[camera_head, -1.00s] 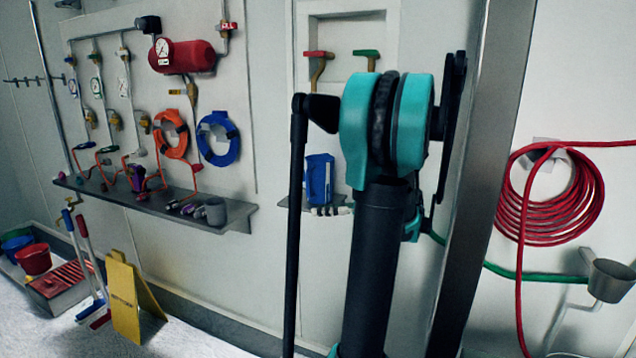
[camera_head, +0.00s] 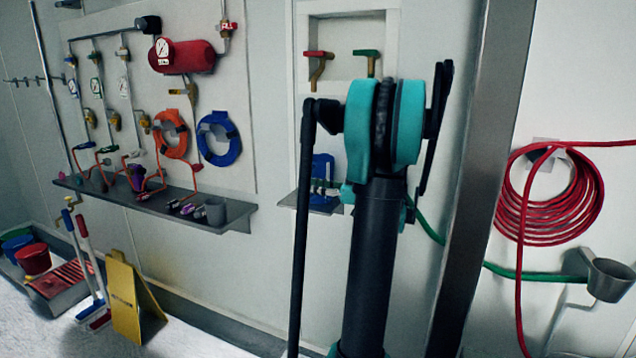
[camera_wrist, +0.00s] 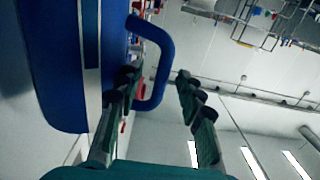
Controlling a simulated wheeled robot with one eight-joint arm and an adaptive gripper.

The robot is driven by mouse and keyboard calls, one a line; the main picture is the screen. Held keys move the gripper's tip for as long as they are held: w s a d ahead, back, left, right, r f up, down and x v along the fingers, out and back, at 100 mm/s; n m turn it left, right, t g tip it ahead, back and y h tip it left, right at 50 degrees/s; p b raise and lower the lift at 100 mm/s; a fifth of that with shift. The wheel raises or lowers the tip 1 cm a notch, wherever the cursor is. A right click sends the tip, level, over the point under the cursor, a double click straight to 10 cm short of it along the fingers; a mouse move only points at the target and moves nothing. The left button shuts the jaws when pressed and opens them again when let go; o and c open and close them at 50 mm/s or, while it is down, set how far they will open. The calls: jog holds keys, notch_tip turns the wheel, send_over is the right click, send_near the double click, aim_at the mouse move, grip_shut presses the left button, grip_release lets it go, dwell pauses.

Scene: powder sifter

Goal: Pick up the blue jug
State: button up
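The blue jug (camera_head: 321,166) stands on a small wall shelf in the head view, partly covered by my gripper (camera_head: 325,187). In the wrist view the blue jug (camera_wrist: 58,60) fills the left side, with its looped handle (camera_wrist: 165,62) to the right of its body. My gripper (camera_wrist: 156,80) is open in the wrist view, its two fingers well apart. The left finger is close to the jug body and the right finger is to the right of the handle. The handle shows between them; contact cannot be told.
The small shelf (camera_head: 324,208) is partly hidden by my arm. A longer shelf (camera_head: 140,208) with small items is to the left. A red hose coil (camera_head: 508,205) hangs at the right.

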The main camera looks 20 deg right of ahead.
jog(key=x, duration=0.5)
jog(key=shift+w+a+r, duration=0.2)
jog(key=shift+a, duration=0.2)
jog(key=shift+c, duration=0.3)
grip_shut()
